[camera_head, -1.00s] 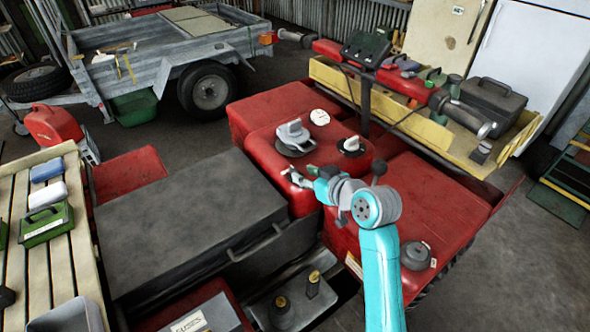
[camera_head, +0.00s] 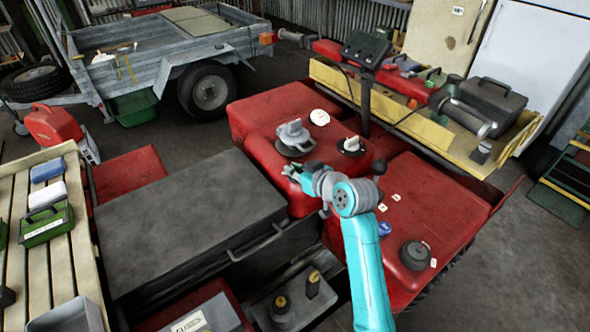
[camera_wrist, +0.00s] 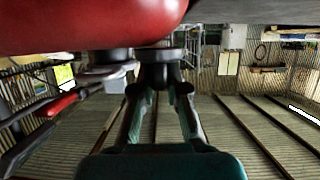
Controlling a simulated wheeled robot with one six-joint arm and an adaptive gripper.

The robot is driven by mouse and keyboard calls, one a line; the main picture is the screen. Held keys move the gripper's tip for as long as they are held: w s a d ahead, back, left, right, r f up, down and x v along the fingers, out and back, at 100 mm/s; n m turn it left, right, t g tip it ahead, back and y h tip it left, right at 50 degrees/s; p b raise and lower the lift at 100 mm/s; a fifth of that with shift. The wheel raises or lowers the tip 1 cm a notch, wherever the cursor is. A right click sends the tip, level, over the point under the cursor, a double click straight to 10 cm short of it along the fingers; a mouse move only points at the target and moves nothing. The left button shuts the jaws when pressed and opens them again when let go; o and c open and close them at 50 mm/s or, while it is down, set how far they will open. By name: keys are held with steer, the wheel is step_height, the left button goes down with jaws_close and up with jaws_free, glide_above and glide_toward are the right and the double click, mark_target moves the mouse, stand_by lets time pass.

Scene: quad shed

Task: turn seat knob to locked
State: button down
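A large grey knob (camera_head: 294,138) with a raised grip on a round dark base stands on the red quad body (camera_head: 262,112), behind the black seat. A smaller knob (camera_head: 351,145) with a pale grip stands to its right. No readable label tells which is the seat knob. My gripper (camera_head: 294,169) is at the near edge of the red hump, just in front of the large knob and apart from it in the head view. In the wrist view, a dark knob (camera_wrist: 160,56) shows ahead between my spread fingers. Contact there cannot be made out.
The black seat (camera_head: 190,220) lies left of my gripper. A blue knob (camera_head: 385,229) and a black round cap (camera_head: 415,255) sit on the red body to the right. A display on a post (camera_head: 365,50) rises behind.

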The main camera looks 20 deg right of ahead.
steer(key=shift+a+m+h, duration=0.1)
steer(key=shift+m+h, duration=0.3)
steer(key=shift+h, duration=0.1)
steer(key=m+h, duration=0.2)
steer(key=h, duration=0.1)
steer(key=shift+m+t, duration=0.4)
steer(key=m+h, duration=0.2)
steer(key=h, duration=0.1)
steer(key=m+g+h, duration=0.1)
steer(key=m+h, duration=0.2)
steer(key=shift+g, duration=0.3)
steer(key=m+g+h, duration=0.3)
steer(key=m+h, duration=0.1)
steer(key=shift+m, duration=0.4)
steer(key=shift+m+g+h, duration=1.5)
steer(key=shift+m+g, duration=0.8)
steer(key=shift+g, duration=0.1)
steer(key=shift+f, duration=0.1)
steer(key=c, duration=1.2)
jaws_free()
